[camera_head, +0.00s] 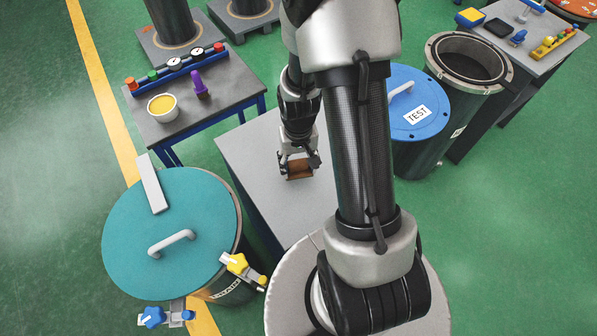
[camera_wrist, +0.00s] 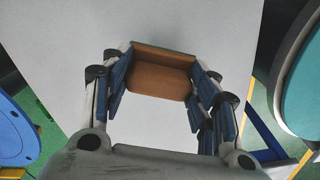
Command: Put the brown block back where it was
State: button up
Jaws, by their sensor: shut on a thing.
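The brown block (camera_head: 299,169) is between the fingers of my gripper (camera_head: 298,158), over the grey table (camera_head: 262,170) in the middle of the head view. In the wrist view, the brown block (camera_wrist: 160,77) sits between the blue-padded fingers of my gripper (camera_wrist: 163,82), which is shut on it. A thin green edge shows along its far side. The pale table top lies behind it in that view. I cannot tell whether the block touches the table.
A teal-lidded cylinder (camera_head: 140,215) stands at left and a blue-lidded cylinder (camera_head: 428,118) at right. An open flanged cylinder (camera_head: 452,88) is behind it. The grey table around the block looks clear.

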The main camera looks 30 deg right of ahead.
aim_at(299, 171)
jog(key=shift+f+b, duration=0.65)
jog(key=shift+f, duration=1.35)
jog(key=shift+f, duration=0.2)
jog(key=o, duration=1.4)
jog(key=shift+r, duration=0.15)
